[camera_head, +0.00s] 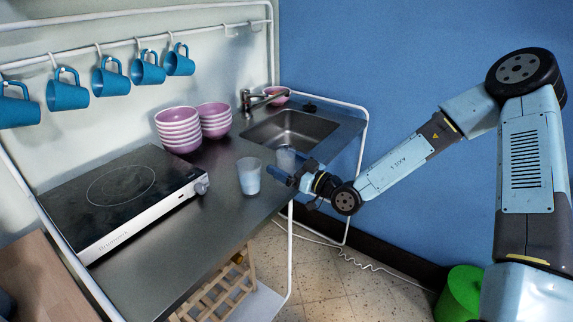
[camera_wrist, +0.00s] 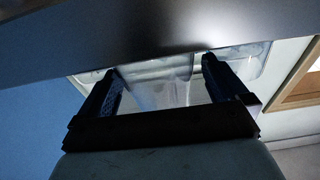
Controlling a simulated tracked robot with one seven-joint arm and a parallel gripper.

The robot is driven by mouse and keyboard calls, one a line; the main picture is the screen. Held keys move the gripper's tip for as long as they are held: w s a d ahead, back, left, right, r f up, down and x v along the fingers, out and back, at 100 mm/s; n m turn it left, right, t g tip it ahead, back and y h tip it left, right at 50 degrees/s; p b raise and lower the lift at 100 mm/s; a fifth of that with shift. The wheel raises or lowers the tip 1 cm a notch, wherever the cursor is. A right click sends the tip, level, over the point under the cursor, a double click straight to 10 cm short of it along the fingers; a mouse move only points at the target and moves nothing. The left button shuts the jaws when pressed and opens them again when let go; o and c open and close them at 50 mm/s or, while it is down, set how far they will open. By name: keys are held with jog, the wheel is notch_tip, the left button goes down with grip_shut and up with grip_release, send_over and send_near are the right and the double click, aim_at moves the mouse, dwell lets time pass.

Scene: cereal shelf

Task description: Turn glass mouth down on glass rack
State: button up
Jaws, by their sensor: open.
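One clear, bluish glass (camera_head: 249,177) stands upright on the metal counter, left of my gripper. A second clear glass (camera_head: 285,158) is at my gripper (camera_head: 287,170), near the counter's front edge and just in front of the sink. My gripper is open. In the wrist view my gripper (camera_wrist: 158,80) has its two dark fingers apart, with clear glass (camera_wrist: 165,92) showing between them. I cannot tell whether the fingers touch it, and its lower part is partly hidden in the head view. No glass rack can be made out for certain.
Pink bowls (camera_head: 178,130) stand in two stacks behind the glasses. A black hob (camera_head: 120,195) is at the left, the sink (camera_head: 290,130) at the back right. Blue mugs (camera_head: 110,77) hang above. A wooden slatted rack (camera_head: 222,290) is below the counter, and a green bin (camera_head: 460,293) on the floor.

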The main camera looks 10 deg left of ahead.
jog(key=v, duration=1.3)
jog(key=shift+d+f, duration=0.15)
jog(key=shift+d, duration=0.2)
jog(key=shift+s, duration=0.2)
